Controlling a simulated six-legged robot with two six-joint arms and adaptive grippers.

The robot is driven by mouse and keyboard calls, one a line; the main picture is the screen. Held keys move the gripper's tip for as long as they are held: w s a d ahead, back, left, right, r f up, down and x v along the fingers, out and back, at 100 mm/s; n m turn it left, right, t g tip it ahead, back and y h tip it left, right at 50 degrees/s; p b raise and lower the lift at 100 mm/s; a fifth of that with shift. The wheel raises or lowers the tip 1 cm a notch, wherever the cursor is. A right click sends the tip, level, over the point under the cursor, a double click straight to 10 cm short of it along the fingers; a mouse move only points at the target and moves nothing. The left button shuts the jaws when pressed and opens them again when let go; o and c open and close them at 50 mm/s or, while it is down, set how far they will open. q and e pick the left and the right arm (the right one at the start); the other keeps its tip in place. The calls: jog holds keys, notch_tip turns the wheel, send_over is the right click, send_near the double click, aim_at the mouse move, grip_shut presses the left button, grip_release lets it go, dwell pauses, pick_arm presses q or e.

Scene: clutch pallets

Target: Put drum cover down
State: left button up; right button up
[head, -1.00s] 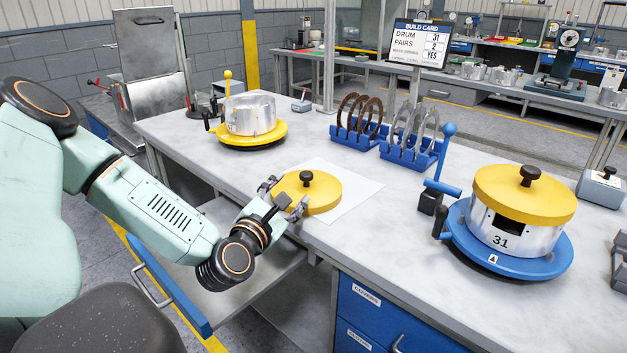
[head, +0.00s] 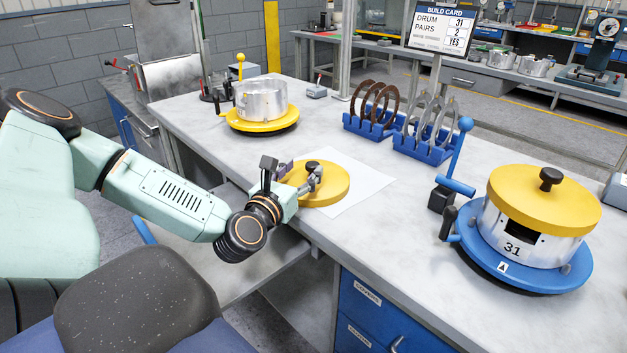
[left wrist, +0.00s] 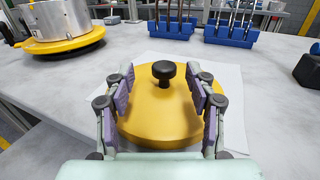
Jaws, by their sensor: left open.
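A round yellow drum cover (head: 329,188) with a black knob lies flat on a white sheet (head: 362,183) on the bench. It also shows in the left wrist view (left wrist: 152,112). My left gripper (head: 292,180) is open at the cover's near left side. In the left wrist view its two fingers (left wrist: 161,100) stand apart on either side of the knob, and neither touches it. A second yellow cover (head: 570,205) with a black knob sits on the silver drum marked 31 (head: 530,243), on a blue turntable (head: 480,264). My right gripper is not in view.
An open silver drum (head: 262,100) stands on a yellow turntable (head: 243,124) at the back left. Blue racks (head: 425,148) hold brown and grey rings behind the sheet. A blue-handled lever (head: 455,165) stands beside drum 31. The bench between sheet and lever is clear.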

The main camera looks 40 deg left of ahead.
aim_at(309, 169)
pick_arm(q)
jog(key=shift+w+d+f+b, duration=0.1)
jog(key=shift+w+f+b, duration=0.25)
jog(key=shift+w+b, duration=0.4)
jog(key=shift+w+a+f+b, duration=0.15)
jog(key=shift+w+a+b, duration=0.05)
jog(key=shift+w+b, duration=0.35)
jog(key=shift+x, duration=0.9)
jog(key=shift+w+b, duration=0.3)
jog(key=shift+w, duration=0.15)
jog(key=shift+s+a, duration=0.1)
jog(key=shift+s, duration=0.15)
jog(key=shift+c, duration=0.4)
jog(key=shift+w, duration=0.2)
jog(key=c, duration=0.5)
jog(key=shift+s, duration=0.15)
jog(key=c, duration=0.4)
jog(key=shift+c, duration=0.8)
grip_shut()
